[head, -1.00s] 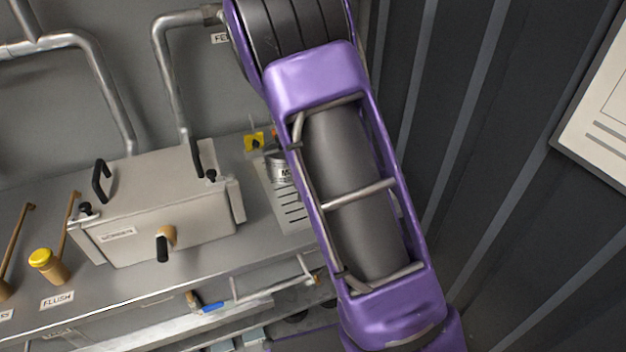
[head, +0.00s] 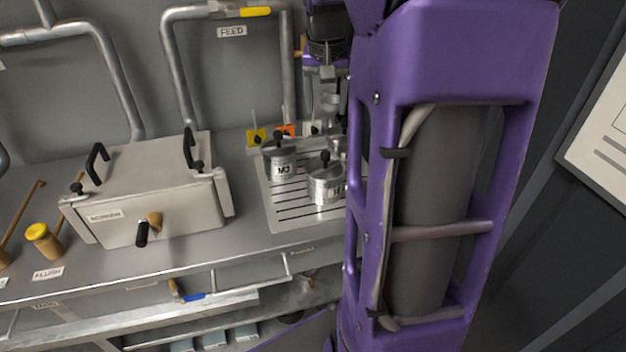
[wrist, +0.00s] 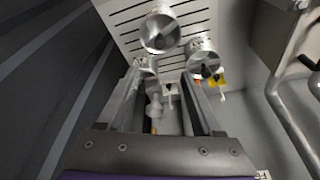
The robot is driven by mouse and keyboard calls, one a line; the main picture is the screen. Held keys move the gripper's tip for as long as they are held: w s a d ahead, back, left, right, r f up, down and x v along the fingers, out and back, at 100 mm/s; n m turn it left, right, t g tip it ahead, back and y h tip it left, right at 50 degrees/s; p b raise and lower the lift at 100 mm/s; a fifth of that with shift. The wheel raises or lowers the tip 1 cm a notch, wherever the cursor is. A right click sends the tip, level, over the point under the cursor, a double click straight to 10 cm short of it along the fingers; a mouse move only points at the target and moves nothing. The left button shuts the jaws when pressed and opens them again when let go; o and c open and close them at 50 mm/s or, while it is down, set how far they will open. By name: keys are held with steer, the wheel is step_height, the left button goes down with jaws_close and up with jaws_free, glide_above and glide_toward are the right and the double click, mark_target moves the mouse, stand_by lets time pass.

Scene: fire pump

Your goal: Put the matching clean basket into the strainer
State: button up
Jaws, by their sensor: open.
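The strainer appears to be the grey lidded box (head: 150,190) on the bench at left, lid shut, two black handles on top and a knob in front; its label is hard to read. Two metal baskets with black knobs stand on the slatted rack: one (head: 280,162), marked "M2" or "M3", and one nearer the front (head: 323,186). A third (head: 338,145) shows partly behind my arm. My gripper (head: 328,88) is open, above the rack's back edge. In the wrist view its fingers (wrist: 163,75) are apart, with metal fittings showing between them; two baskets (wrist: 160,32) (wrist: 204,60) lie beyond.
Yellow (head: 256,137), orange (head: 285,130) and white tags stand along the back of the slatted rack (head: 300,222). The feed pipe (head: 172,70) with a yellow handle rises behind. A yellow-topped flush handle (head: 42,240) stands left of the box. Bench between box and rack is clear.

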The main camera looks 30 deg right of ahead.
mark_target(326, 153)
steer(key=b+x, duration=0.1)
steer(key=x, duration=0.7)
steer(key=b+x, duration=0.1)
steer(key=x, duration=0.8)
steer(key=shift+s+f, duration=0.15)
steer(key=shift+s, duration=0.05)
jaws_close()
stand_by(0.8)
